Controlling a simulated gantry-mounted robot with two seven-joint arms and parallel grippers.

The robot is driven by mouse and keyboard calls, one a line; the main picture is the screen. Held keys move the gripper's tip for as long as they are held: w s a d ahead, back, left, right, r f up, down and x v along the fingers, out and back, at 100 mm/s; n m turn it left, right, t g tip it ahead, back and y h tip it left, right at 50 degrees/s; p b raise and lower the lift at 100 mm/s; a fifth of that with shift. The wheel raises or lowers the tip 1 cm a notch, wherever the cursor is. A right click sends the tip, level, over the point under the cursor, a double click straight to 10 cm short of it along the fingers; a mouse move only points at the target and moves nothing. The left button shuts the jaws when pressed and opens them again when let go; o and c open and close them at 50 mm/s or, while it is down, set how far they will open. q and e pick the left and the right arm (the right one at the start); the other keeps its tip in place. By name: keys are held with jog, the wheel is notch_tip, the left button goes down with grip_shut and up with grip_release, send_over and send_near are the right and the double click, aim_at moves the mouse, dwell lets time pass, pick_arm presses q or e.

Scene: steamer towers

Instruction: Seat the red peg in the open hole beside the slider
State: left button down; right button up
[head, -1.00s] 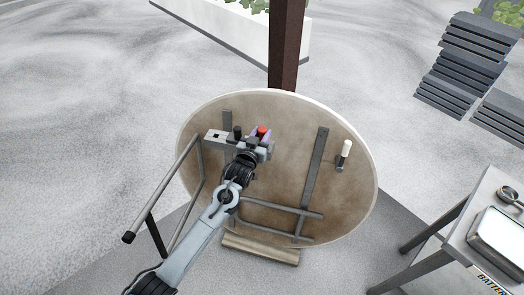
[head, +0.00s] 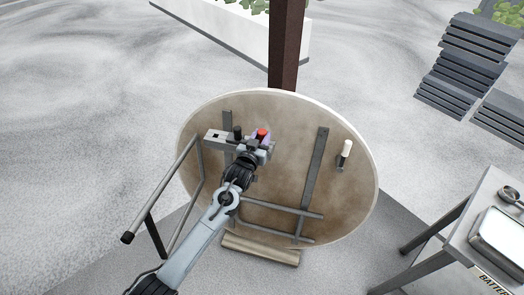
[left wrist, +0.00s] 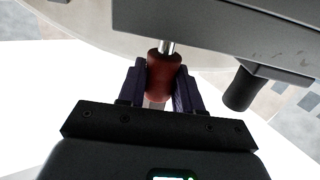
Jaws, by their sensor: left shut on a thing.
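The red peg (head: 262,133) is between the fingers of my left gripper (head: 260,142), over the round board. In the left wrist view the peg's red handle (left wrist: 163,78) is held between two dark fingers, and its short silver shaft points toward the grey bar (left wrist: 225,38). I cannot tell whether the shaft touches the bar or is in a hole. The bar's left end shows in the head view (head: 208,141) with a dark square opening. A black knob (head: 238,132), perhaps the slider, stands on the bar left of the peg and also shows in the left wrist view (left wrist: 242,90).
The round tan board (head: 290,160) has grey metal strips and rails on it. A white-topped peg (head: 346,149) stands at its right. A dark post (head: 287,45) rises behind. A grey table with a tray (head: 498,240) is at the lower right.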

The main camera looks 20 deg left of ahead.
pick_arm(q)
jog(key=shift+f+b, duration=0.4)
jog(key=shift+f, duration=0.45)
dwell(0.6)
jog(key=c, duration=0.7)
grip_release()
jog(key=shift+s+r, duration=0.1)
jog(key=shift+s, duration=0.4)
jog(key=s, duration=0.3)
jog(key=s+p, duration=0.1)
jog(key=s, duration=0.2)
jog(key=s+p, duration=0.1)
jog(key=s, duration=0.2)
jog(key=shift+s+r, duration=0.3)
jog(key=shift+s, duration=0.1)
